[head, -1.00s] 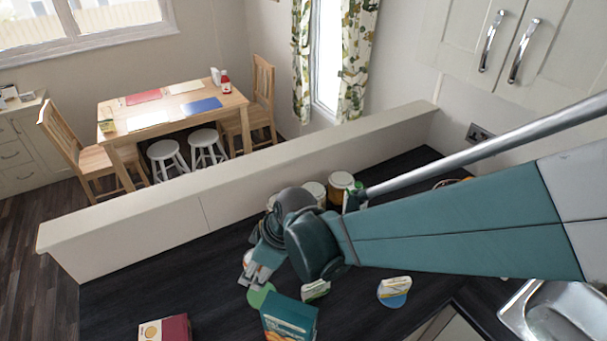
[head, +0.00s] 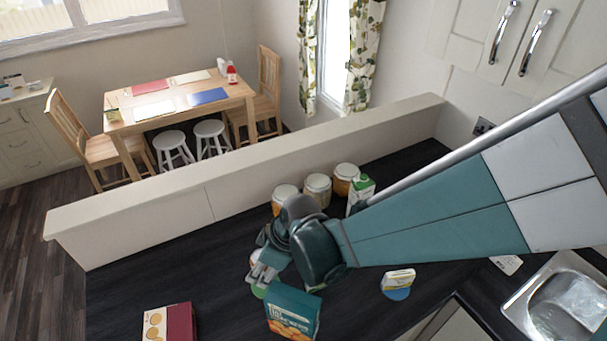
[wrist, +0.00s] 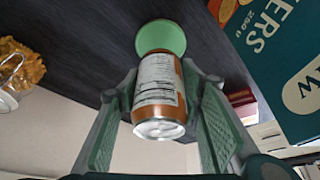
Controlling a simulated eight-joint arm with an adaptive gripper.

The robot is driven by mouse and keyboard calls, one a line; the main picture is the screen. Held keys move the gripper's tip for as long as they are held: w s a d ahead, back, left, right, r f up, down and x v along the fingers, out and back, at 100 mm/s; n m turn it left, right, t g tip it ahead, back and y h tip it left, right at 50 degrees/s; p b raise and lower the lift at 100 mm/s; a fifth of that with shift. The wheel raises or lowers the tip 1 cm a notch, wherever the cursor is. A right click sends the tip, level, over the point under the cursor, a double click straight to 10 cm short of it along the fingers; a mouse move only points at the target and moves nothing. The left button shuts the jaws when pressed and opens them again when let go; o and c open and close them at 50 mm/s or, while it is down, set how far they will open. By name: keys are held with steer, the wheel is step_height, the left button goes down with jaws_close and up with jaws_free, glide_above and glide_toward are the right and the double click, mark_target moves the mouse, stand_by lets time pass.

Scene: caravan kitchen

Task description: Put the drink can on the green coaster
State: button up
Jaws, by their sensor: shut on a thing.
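The drink can (wrist: 158,85) is orange and white with a silver end. In the wrist view it sits between the two fingers of my gripper (wrist: 160,98), which are shut on it. The green coaster (wrist: 161,36) lies on the dark counter just beyond the can's far end, partly covered by it. I cannot tell whether the can touches the coaster. In the head view my gripper (head: 264,272) is over the counter, and a sliver of the green coaster (head: 258,292) shows below its fingers. The can is mostly hidden there.
A teal crackers box (head: 293,312) stands close to the right of the gripper. A red box (head: 182,322) is at the front left. Several jars (head: 317,187) and a carton (head: 361,188) stand by the low wall. A blue coaster (head: 397,294) bears a small tub (head: 398,278).

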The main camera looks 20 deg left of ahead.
steer(key=shift+f, duration=1.9)
steer(key=shift+f+b, duration=0.15)
steer(key=shift+b, duration=0.2)
steer(key=o, duration=1)
steer(key=shift+o, duration=0.2)
steer(key=shift+r, duration=0.2)
steer(key=shift+p+v, duration=0.4)
steer(key=shift+v, duration=2.05)
steer(key=shift+r, duration=3.55)
